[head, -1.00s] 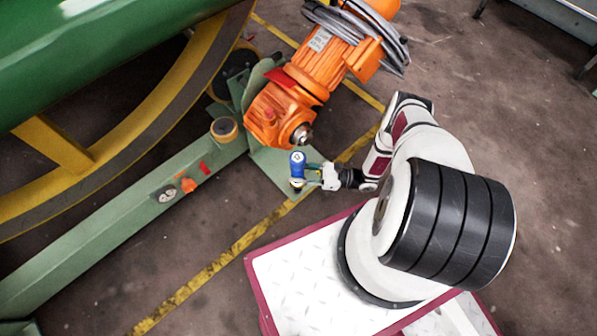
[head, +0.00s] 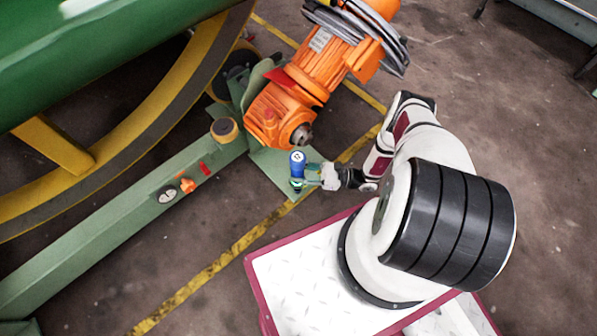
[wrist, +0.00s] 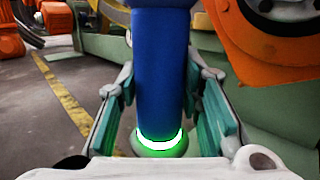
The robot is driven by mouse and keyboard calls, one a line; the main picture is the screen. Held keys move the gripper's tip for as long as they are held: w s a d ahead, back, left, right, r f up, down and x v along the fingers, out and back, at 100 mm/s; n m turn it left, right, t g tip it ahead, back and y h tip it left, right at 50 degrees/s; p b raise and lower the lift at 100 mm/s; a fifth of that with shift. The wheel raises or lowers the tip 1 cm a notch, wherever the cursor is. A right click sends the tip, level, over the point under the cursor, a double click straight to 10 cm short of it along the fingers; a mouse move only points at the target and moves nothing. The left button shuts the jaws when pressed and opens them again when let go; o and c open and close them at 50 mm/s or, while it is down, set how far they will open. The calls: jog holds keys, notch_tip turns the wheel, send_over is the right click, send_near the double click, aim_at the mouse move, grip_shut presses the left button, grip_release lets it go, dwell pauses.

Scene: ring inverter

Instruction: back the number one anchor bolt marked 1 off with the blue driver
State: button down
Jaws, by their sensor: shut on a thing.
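The blue driver (head: 297,161) stands roughly upright over the green base plate (head: 270,172), below the orange motor. A pale round mark shows on its top. My gripper (head: 308,175) reaches in from the right and is shut on the driver. In the wrist view the driver's blue body (wrist: 160,75) is between my teal finger pads, with a lit green-white ring near its lower end. The anchor bolt marked 1 is not visible. I cannot tell whether the driver sits on a bolt.
The orange motor (head: 285,105) with its shaft end stands close behind the driver. A green beam (head: 120,215) runs to the lower left, under the big green drum (head: 90,50). Open floor lies in front, crossed by a yellow line (head: 235,250).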

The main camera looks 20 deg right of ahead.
jog(key=shift+r+p, duration=1.8)
jog(key=shift+r, duration=0.75)
